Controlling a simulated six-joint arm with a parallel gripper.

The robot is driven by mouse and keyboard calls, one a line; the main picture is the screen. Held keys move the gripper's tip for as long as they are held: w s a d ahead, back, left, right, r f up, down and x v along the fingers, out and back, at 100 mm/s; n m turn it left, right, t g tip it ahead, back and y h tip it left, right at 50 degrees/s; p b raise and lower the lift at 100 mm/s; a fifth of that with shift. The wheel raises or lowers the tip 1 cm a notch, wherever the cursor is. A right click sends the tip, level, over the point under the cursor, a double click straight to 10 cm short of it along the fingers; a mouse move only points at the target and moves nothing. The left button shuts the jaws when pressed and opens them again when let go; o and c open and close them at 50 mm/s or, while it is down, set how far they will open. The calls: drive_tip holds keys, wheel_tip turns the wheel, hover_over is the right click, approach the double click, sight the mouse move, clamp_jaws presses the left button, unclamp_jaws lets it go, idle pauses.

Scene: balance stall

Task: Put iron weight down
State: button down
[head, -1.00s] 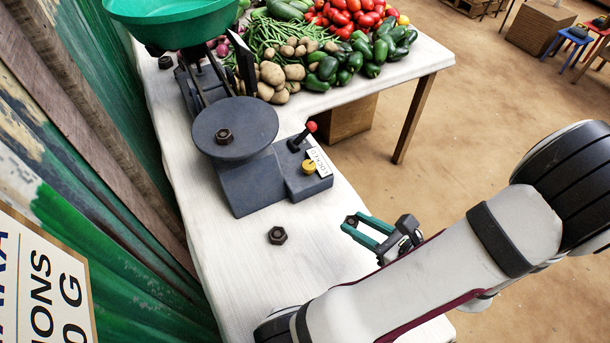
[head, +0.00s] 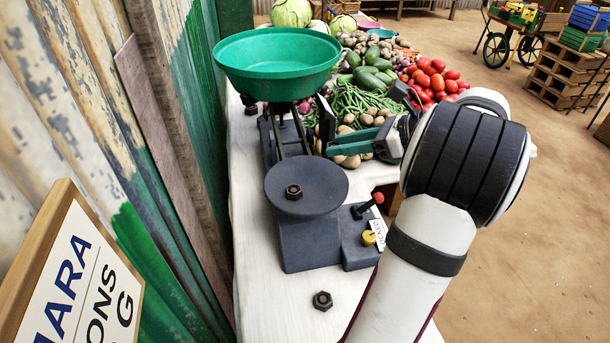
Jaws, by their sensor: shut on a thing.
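My gripper (head: 342,142), with teal fingers, is shut above the right side of the scale, pointing left near the dark upright plate (head: 327,119). The iron weight between its fingertips is hard to make out now; the dark plate and fingers cover that spot. The scale (head: 325,240) has a round dark weight plate (head: 320,200) at the near end, with one hex iron weight (head: 293,192) on it. At the far end is a green pan (head: 277,65), whose inside looks empty. Another hex iron weight (head: 322,300) lies on the table in front of the scale.
A red-knobbed lever (head: 371,202), a yellow knob (head: 369,238) and a label (head: 378,233) are on the scale's right side. Vegetables such as green beans (head: 362,100) and tomatoes (head: 436,80) crowd the back. A dark weight (head: 250,106) stands behind left.

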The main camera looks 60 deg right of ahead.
drive_tip(key=x, duration=1)
drive_tip(key=shift+d+f, duration=0.1)
drive_tip(key=shift+f, duration=0.15)
drive_tip(key=shift+w+f, duration=0.15)
drive_tip(key=shift+f, duration=2)
drive_tip(key=shift+f, duration=0.1)
drive_tip(key=c, duration=0.5)
unclamp_jaws()
drive_tip(key=shift+c, duration=0.2)
